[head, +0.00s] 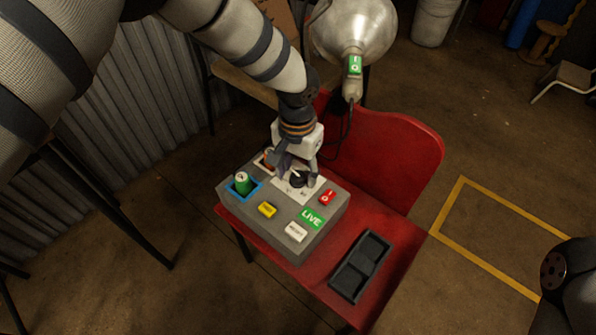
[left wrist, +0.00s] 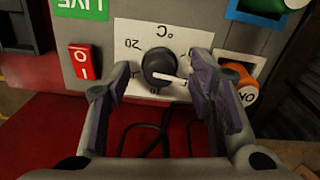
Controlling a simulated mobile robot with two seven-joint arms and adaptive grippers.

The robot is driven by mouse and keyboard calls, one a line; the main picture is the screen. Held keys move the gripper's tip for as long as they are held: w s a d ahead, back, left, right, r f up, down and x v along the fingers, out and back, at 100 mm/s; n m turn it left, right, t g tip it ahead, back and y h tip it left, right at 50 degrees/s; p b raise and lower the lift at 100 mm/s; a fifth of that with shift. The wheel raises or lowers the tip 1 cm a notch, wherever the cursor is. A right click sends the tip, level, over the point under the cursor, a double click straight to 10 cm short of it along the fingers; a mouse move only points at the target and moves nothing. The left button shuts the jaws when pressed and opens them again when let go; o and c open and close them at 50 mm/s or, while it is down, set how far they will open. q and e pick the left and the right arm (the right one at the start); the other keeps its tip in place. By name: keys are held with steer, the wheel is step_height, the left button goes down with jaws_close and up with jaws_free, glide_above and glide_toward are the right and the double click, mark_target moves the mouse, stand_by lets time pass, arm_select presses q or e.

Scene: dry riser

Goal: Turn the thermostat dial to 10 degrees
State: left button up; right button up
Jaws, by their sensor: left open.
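The thermostat dial (left wrist: 158,66) is a round black knob on a white plate (left wrist: 190,43) marked °C, with "20" legible. Its white pointer points right and slightly down in the left wrist view; any number there is not legible. In the head view the dial (head: 297,181) sits at the back of the grey control box (head: 270,222), partly hidden by my gripper. My left gripper (head: 296,172) reaches down over it. In the left wrist view the open fingers of the left gripper (left wrist: 162,75) stand on either side of the dial, with gaps visible.
Near the dial are a red switch (head: 327,197), a green LIVE label (head: 312,219), a yellow button (head: 267,209), a white button (head: 296,232), a green knob in a blue frame (head: 243,184) and an orange ON button (left wrist: 241,86). A black tray (head: 359,265) lies on the red table (head: 315,277).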

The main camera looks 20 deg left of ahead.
arm_select(q)
steer(key=shift+f, duration=0.15)
jaws_close()
steer(key=shift+m, duration=0.3)
steer(key=m+p, duration=0.1)
steer(key=m, duration=0.1)
steer(key=shift+m, duration=0.3)
steer(key=m+p, duration=0.1)
steer(key=m, duration=0.3)
steer(key=shift+m, duration=0.3)
steer(key=m, duration=0.4)
steer(key=shift+m, duration=2.3)
